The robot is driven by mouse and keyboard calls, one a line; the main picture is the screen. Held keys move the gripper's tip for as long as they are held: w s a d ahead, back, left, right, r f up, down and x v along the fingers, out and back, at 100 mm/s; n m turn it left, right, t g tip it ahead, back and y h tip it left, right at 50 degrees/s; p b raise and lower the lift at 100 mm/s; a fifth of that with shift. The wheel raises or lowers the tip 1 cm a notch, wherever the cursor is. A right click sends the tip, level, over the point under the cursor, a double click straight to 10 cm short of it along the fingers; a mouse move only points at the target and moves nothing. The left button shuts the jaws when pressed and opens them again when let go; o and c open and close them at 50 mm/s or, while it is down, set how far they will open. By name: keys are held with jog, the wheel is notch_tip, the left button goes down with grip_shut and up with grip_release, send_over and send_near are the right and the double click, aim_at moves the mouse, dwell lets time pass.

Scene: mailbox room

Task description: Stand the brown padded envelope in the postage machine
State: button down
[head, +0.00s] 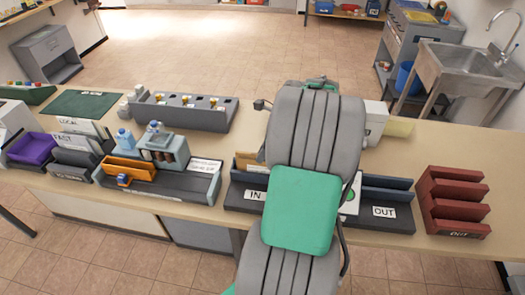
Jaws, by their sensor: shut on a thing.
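The likely postage machine (170,184) is a dark grey unit with a pale blue-grey head and an orange slotted part (131,166), left of centre on the counter. I see no envelope standing in its orange part. A tan-brown edge (246,159) shows behind the IN tray (240,194), just left of my arm. It may be the brown padded envelope, but most of it is hidden and I cannot be sure. My grey and green arm reaches over the counter in the centre and hides my gripper and whatever is at it.
The OUT tray (386,216) lies right of my arm, with a red rack (456,205) beyond it. A grey sorter (185,112) stands at the back. Left are a purple bin (33,148) and labelled slots (80,150). The counter between sorter and arm has some free room.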

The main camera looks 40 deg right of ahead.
jog(key=c, duration=1.4)
grip_release()
jog(key=shift+c, duration=0.2)
jog(key=shift+r, duration=0.1)
notch_tip(320, 180, up, 5)
jog(key=p, duration=0.6)
jog(key=shift+r+p, duration=0.5)
jog(key=shift+r, duration=0.45)
jog(key=shift+a, duration=0.1)
